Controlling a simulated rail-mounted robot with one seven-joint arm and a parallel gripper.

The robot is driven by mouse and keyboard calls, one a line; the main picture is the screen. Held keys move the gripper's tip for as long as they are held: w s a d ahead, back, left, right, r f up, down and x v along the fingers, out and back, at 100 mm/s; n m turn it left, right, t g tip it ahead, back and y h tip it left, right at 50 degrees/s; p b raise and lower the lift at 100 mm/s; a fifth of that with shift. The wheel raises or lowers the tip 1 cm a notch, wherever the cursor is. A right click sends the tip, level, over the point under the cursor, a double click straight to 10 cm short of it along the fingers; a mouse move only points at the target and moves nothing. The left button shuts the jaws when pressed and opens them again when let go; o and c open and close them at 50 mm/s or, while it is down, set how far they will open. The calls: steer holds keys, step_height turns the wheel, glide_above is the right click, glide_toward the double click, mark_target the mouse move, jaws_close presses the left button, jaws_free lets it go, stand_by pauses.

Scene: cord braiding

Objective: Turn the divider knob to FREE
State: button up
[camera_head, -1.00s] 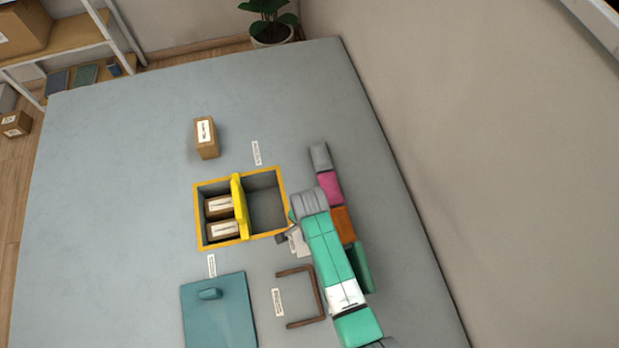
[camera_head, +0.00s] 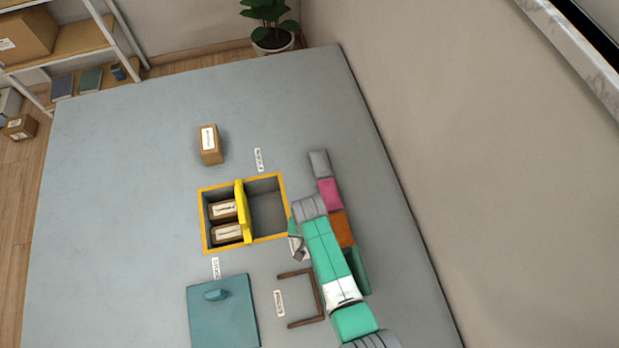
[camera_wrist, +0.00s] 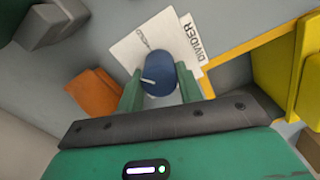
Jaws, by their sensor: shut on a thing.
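The blue divider knob (camera_wrist: 158,79) sits on a white plate (camera_wrist: 133,49) marked DIVIDER, with a smaller word that seems to read HOLD. A pale pointer line on the knob points to the left in the wrist view. My gripper (camera_wrist: 160,88) has one green finger on each side of the knob and is shut on it. In the head view my gripper (camera_head: 297,247) is just right of the yellow-rimmed box (camera_head: 203,218), and my arm hides the knob. The yellow divider (camera_head: 243,212) stands upright across the box.
Two small cartons (camera_head: 226,233) lie in the box's left compartment; the right one is empty. Another carton (camera_head: 210,143) stands behind the box. A teal lid (camera_head: 222,320) and a brown bracket (camera_head: 318,293) lie in front. Coloured blocks (camera_head: 330,193) line the right side.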

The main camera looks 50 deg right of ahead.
steer(key=n+p, duration=0.1)
steer(key=n, duration=0.4)
steer(key=shift+n, duration=0.3)
steer(key=shift+w+a+n+p, duration=0.1)
steer(key=shift+n+p, duration=0.55)
steer(key=shift+n, duration=1.65)
steer(key=o, duration=1)
step_height(320, 180, up, 8)
steer(key=p, duration=0.3)
steer(key=shift+f, duration=0.1)
